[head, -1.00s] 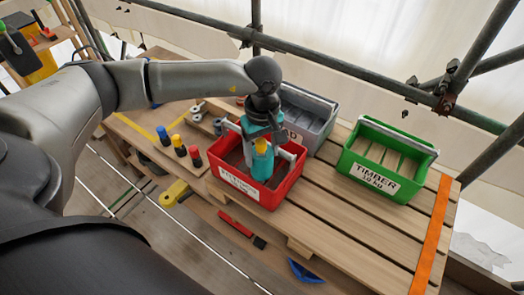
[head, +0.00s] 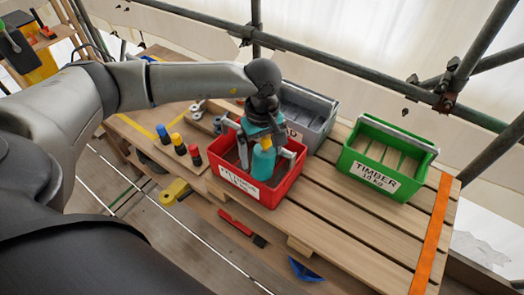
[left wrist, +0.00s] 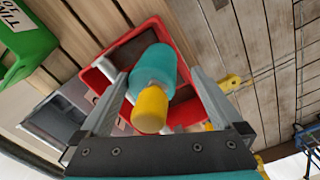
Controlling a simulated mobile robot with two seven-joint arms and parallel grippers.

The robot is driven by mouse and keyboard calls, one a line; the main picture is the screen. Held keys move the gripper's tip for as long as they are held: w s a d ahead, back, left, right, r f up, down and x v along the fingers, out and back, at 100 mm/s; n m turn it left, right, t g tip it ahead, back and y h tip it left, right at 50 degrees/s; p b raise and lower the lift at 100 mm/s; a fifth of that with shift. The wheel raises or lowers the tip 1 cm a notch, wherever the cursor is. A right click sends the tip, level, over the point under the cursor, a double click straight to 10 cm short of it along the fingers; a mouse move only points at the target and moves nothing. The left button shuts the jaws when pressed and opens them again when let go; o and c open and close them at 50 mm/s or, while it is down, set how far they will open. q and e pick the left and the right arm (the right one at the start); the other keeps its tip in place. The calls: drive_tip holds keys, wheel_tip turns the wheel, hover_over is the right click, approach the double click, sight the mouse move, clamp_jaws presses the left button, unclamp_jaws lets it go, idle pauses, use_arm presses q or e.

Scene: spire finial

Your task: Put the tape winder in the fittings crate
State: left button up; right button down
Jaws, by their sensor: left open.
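A teal bottle-like piece with a yellow end (head: 263,163), which I take to be the tape winder, is in the red fittings crate (head: 245,188). My left gripper (head: 264,148) is over the crate, pointing down, with its jaws open. In the left wrist view the teal piece (left wrist: 156,68) lies between the two spread fingers (left wrist: 152,95), its yellow end toward the camera. The red crate (left wrist: 103,66) is behind it there. The piece's far end and its contact with the crate floor are hidden. My right gripper is not in view.
A grey crate (head: 312,108) stands behind the red one, and a green timber crate (head: 385,165) to the right. Small blue, yellow and red-capped pieces (head: 178,143) stand at left. A yellow item (head: 174,192) lies below. The slatted top between red and green crates is clear.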

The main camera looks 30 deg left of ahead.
use_arm(q)
drive_tip(key=shift+r, duration=0.2)
drive_tip(key=shift+w+r, duration=0.1)
drive_tip(key=shift+r, duration=0.25)
wheel_tip(320, 180, up, 11)
drive_tip(key=shift+r+b, duration=0.2)
drive_tip(key=shift+b, duration=0.55)
